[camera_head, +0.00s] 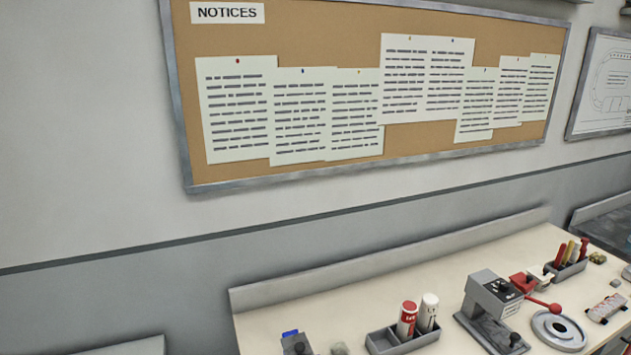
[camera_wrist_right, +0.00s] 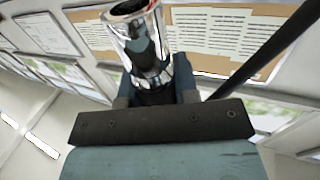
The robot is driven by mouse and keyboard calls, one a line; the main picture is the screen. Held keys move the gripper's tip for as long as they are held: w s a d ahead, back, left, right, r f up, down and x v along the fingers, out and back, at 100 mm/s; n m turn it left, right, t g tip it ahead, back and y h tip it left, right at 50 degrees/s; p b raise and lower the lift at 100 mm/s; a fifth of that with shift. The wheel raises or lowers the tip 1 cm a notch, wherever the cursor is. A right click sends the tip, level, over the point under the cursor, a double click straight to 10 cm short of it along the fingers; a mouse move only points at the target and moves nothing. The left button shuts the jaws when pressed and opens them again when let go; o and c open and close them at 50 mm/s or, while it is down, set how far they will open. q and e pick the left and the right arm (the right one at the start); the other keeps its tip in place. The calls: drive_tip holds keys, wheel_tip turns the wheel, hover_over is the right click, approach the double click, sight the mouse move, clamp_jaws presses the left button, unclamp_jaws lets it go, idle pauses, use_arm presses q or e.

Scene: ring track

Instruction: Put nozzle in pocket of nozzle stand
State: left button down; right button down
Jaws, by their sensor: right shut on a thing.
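The nozzle (camera_wrist_right: 143,42) is a shiny metal tube with a dark opening at its upper end, seen in the right wrist view. My right gripper (camera_wrist_right: 154,92) is shut on its lower part, with one dark finger on each side. The nozzle and both grippers are outside the head view. I cannot tell for sure which item on the bench is the nozzle stand. My left gripper is in neither view.
A cream workbench (camera_head: 365,288) runs along the wall. On it are a grey two-bay tray (camera_head: 381,342) with a red can (camera_head: 406,320) and a white can (camera_head: 428,313), a grey lever device (camera_head: 492,300), a round grey dish (camera_head: 558,330) and a tool holder (camera_head: 567,268).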

drive_tip(key=shift+s+r, duration=0.1)
idle(0.4)
drive_tip(key=w+d+m+h, duration=0.2)
drive_tip(key=w+d+h, duration=0.1)
drive_tip(key=w, duration=0.5)
drive_tip(key=w+d+r+m+g+h, duration=0.1)
drive_tip(key=w+d+h, duration=0.3)
drive_tip(key=w, duration=0.4)
drive_tip(key=shift+w+d+r+m+g, duration=0.3)
drive_tip(key=shift+d+m, duration=0.1)
drive_tip(key=shift+m, duration=0.5)
drive_tip(key=shift+f, duration=0.15)
